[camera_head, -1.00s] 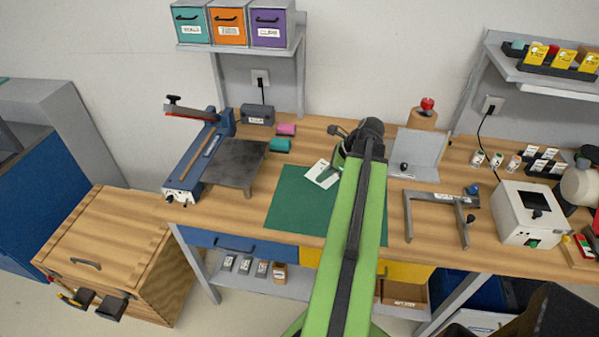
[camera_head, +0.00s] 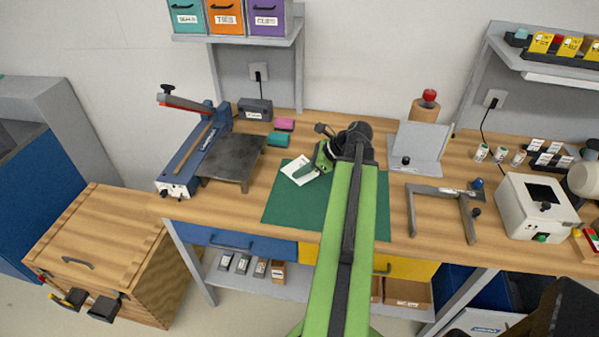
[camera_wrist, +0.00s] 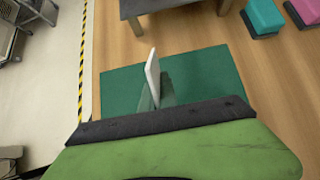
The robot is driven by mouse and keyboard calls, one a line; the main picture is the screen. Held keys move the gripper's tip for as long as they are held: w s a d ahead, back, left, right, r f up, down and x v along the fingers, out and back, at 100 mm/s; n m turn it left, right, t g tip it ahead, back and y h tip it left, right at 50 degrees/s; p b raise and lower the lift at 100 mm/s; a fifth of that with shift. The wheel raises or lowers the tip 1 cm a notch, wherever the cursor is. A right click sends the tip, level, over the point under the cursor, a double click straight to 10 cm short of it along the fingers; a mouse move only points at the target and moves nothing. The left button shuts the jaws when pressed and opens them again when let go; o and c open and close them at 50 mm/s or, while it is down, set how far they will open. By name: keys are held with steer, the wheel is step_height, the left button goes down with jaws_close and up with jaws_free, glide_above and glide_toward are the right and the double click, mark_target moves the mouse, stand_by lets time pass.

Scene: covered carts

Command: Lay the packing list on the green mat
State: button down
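The packing list is a small white sheet (camera_head: 297,171) at the back left corner of the green mat (camera_head: 290,210). In the wrist view the packing list (camera_wrist: 153,76) shows nearly edge-on, as a thin white slab standing out from my gripper over the mat (camera_wrist: 205,75). In the wrist view the gripper (camera_wrist: 156,98) hides the sheet's lower end. I cannot tell whether the sheet touches the mat.
A blue guillotine-like tool (camera_head: 190,160) and a dark metal stand (camera_head: 232,158) are left of the mat. Teal (camera_head: 278,140) and pink (camera_head: 285,124) blocks lie behind it. A grey clamp frame (camera_head: 440,192) and a white box machine (camera_head: 538,208) are on the right.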

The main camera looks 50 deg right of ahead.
steer(key=shift+f+b, duration=0.65)
steer(key=shift+f, duration=0.45)
steer(key=shift+f, duration=0.25)
steer(key=c, duration=1.6)
jaws_free()
steer(key=shift+o, duration=0.5)
steer(key=o, duration=0.5)
